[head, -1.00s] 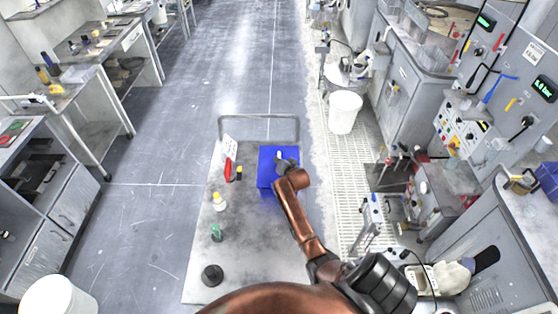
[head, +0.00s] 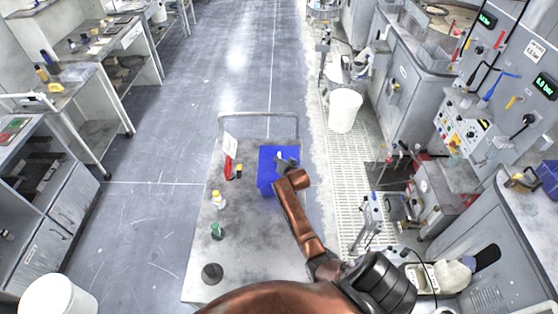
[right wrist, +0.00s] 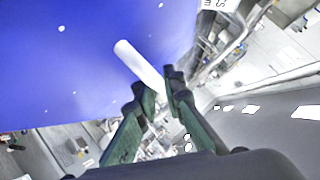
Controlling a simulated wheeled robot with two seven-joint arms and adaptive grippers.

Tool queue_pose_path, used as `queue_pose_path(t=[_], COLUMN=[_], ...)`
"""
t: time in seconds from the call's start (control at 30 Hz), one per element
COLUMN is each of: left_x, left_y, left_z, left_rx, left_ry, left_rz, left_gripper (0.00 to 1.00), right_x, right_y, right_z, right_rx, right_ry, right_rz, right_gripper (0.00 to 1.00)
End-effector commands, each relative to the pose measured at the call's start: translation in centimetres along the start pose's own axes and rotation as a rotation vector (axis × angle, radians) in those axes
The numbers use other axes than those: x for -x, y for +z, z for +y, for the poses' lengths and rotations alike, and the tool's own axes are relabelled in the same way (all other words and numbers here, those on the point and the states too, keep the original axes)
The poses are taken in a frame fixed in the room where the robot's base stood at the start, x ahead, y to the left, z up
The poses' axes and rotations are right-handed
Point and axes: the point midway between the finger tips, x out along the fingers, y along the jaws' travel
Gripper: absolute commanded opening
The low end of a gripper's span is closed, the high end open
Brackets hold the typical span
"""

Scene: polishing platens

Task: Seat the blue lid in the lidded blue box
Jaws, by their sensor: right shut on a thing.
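The blue lid (head: 268,158) lies flat over the blue box on the cart, at the middle of the head view. A darker blue side of the box (head: 265,190) shows along the lid's near edge; whether the lid is down in the box or just above it, I cannot tell. My right gripper (head: 284,164) is over the lid. In the right wrist view, my right gripper (right wrist: 156,84) is shut on the white handle (right wrist: 136,62) of the lid (right wrist: 70,60), which fills the upper left. My left gripper is out of view.
The box stands on a grey cart top (head: 240,240) with a rail (head: 258,115) at its far end. Left of the box are a red item (head: 227,168), a yellow-capped bottle (head: 218,199), a green bottle (head: 217,231) and a dark round piece (head: 212,273). The cart's near middle is clear.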

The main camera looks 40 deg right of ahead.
Motion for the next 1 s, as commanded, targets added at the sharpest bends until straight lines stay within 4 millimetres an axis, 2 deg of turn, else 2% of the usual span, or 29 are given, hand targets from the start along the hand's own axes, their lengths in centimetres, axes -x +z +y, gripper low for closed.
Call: queue_pose_path(t=[0.17,0.2,0.5,0.83,1.0], left_x=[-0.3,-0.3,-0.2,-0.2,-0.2], left_y=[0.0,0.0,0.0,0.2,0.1], left_z=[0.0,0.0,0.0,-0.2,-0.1], left_rx=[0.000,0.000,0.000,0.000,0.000], left_ry=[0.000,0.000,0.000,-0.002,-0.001], left_rz=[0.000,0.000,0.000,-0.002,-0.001], left_gripper=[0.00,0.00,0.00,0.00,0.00], right_x=[-0.2,-0.2,-0.2,0.0,1.8], right_y=[0.2,0.3,0.2,0.4,0.3], right_z=[0.2,0.2,0.2,0.3,0.3], right_rx=[0.000,0.000,0.000,0.000,0.000], right_ry=[-0.001,-0.002,-0.001,0.000,-0.001], right_rz=[0.002,0.002,0.001,-0.001,0.001], right_gripper=[0.00,0.10,0.29,0.29,0.29])
